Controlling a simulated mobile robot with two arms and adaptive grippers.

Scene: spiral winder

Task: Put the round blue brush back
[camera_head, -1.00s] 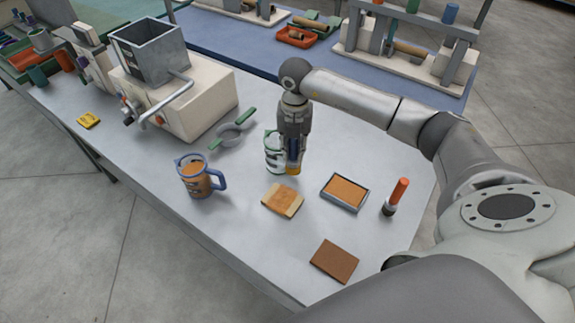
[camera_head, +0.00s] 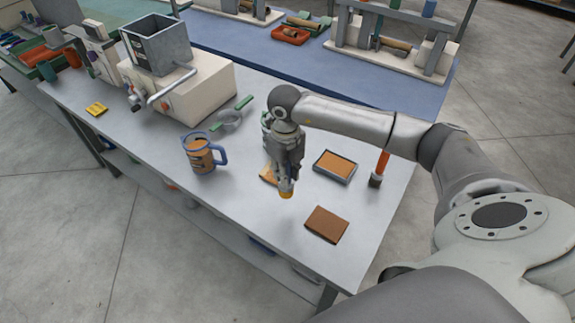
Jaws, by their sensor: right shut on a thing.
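My right gripper (camera_head: 286,184) points down over the front part of the grey table. It is shut on the round blue brush; the brush's yellow-orange end (camera_head: 286,194) shows below the fingertips. The rest of the brush is mostly hidden by the fingers. The brush end appears above the table, in front of a tan pad (camera_head: 266,177) that the gripper partly covers. My left gripper is not in view.
A shallow tray (camera_head: 318,172), an orange-handled brush (camera_head: 382,165) and a brown slab (camera_head: 327,224) lie to the right. A hopper machine (camera_head: 180,90) stands behind.

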